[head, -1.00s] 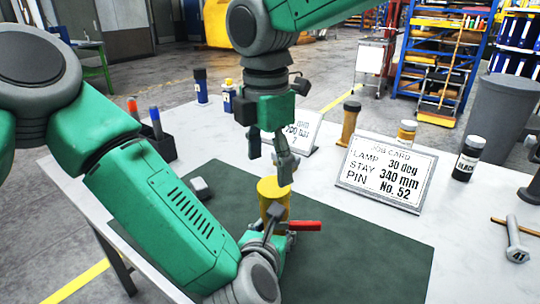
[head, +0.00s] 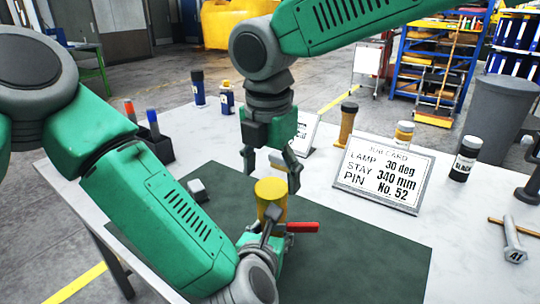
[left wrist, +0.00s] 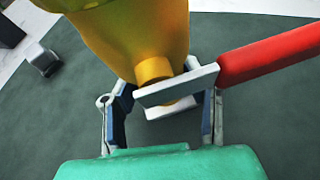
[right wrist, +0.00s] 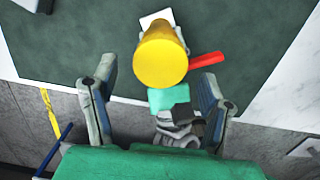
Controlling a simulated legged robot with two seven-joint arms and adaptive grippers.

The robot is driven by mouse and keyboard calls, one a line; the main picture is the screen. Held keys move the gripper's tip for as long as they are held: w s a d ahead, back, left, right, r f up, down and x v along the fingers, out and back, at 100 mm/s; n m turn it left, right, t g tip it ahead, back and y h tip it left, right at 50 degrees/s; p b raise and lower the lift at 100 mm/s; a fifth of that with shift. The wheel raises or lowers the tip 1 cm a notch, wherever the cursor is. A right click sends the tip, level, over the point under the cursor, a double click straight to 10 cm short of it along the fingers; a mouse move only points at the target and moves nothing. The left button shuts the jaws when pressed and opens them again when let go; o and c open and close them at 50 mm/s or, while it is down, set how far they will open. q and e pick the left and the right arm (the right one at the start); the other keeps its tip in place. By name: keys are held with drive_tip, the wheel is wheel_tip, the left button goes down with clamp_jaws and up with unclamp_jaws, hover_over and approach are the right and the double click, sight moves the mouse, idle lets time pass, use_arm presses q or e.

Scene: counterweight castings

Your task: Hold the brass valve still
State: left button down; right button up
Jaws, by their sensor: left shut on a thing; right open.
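The brass valve (head: 271,194) is a yellow upright body with a red lever (head: 303,227) pointing right. It stands over the dark green mat. My left gripper (head: 268,233) is shut on its lower part, and in the left wrist view the pads close around a short brass neck (left wrist: 153,70) below the wider body. My right gripper (head: 270,170) is open and empty above the valve, pointing down. In the right wrist view the valve's round yellow top (right wrist: 160,60) shows beyond and between the open fingers. My left forearm hides part of the mat.
A second sign (head: 302,130) stands behind my right gripper.

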sight(269, 187)
use_arm(q)
drive_tip(key=shift+r, duration=0.1)
use_arm(e)
drive_tip(key=shift+w+f, duration=0.1)
drive_tip(key=shift+f, duration=1.55)
drive_tip(key=c, duration=1.2)
use_arm(q)
drive_tip(key=shift+d, duration=0.1)
use_arm(e)
drive_tip(key=m, duration=0.8)
drive_tip(key=shift+m, duration=0.4)
drive_tip(key=m, duration=0.6)
drive_tip(key=shift+a+m, duration=0.1)
drive_tip(key=shift+m, duration=0.3)
